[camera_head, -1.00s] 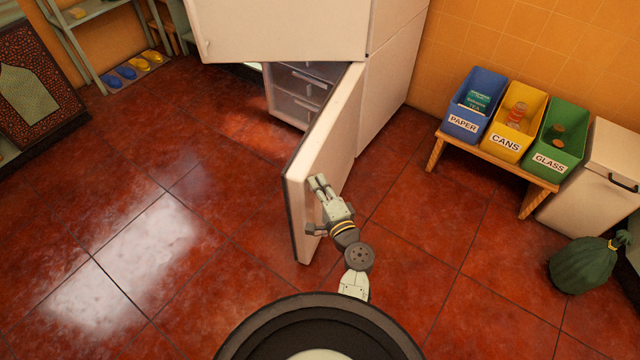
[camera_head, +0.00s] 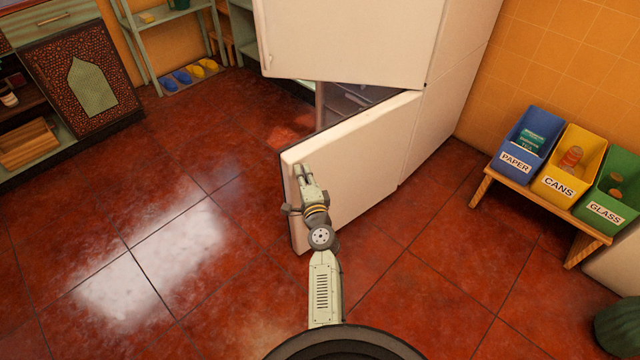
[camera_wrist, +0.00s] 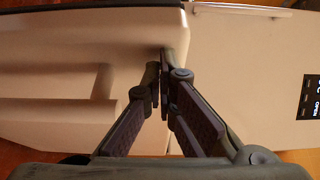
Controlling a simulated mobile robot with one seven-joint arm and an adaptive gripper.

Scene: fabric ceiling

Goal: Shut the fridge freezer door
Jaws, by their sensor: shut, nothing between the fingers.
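The fridge freezer (camera_head: 462,90) is cream-coloured and stands against the orange wall. Its lower freezer door (camera_head: 362,175) is partly open, with part of the drawers (camera_head: 355,100) inside showing through the gap. The upper door (camera_head: 340,42) is above it. My gripper (camera_head: 303,170) is shut and empty, at the outer face of the freezer door near its free edge. In the wrist view my fingertips (camera_wrist: 162,62) meet close to a door edge; I cannot tell whether they touch it.
Labelled paper (camera_head: 528,140), cans (camera_head: 568,165) and glass (camera_head: 607,195) bins stand on a wooden bench (camera_head: 540,215) at the right. A patterned cabinet (camera_head: 90,85) and a shelf with shoes (camera_head: 185,75) are at the back left.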

